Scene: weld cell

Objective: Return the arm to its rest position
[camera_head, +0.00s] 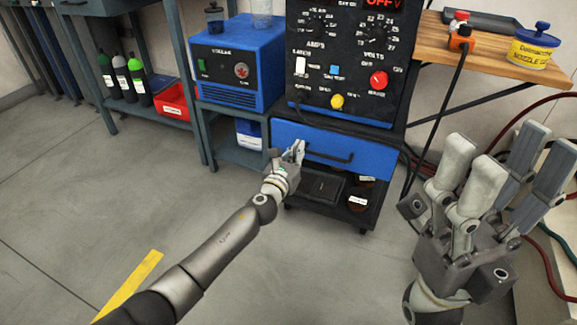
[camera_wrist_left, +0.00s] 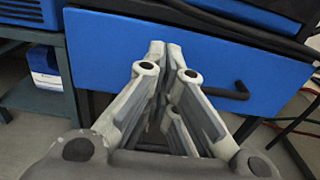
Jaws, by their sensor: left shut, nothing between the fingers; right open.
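My left gripper (camera_head: 296,152) is at the end of my left arm, shut and empty, in front of the blue drawer (camera_head: 290,137) of the welder cabinet. In the left wrist view the fingers of my left gripper (camera_wrist_left: 165,50) are together, with the blue drawer (camera_wrist_left: 110,60) behind them. The black drawer handle (camera_head: 330,157) lies just right of the fingers; I cannot tell whether they touch it. It also shows right of the fingers in the wrist view (camera_wrist_left: 228,92). My right gripper (camera_head: 495,180) is open and empty at the right, close to the head camera.
The welder panel (camera_head: 345,50) with knobs stands above the drawer. A blue machine (camera_head: 238,65) sits on a shelf left of it. A wooden bench (camera_head: 480,50) with a yellow tub (camera_head: 533,50) is at upper right. Cables hang at right. The floor at left (camera_head: 100,190) is clear.

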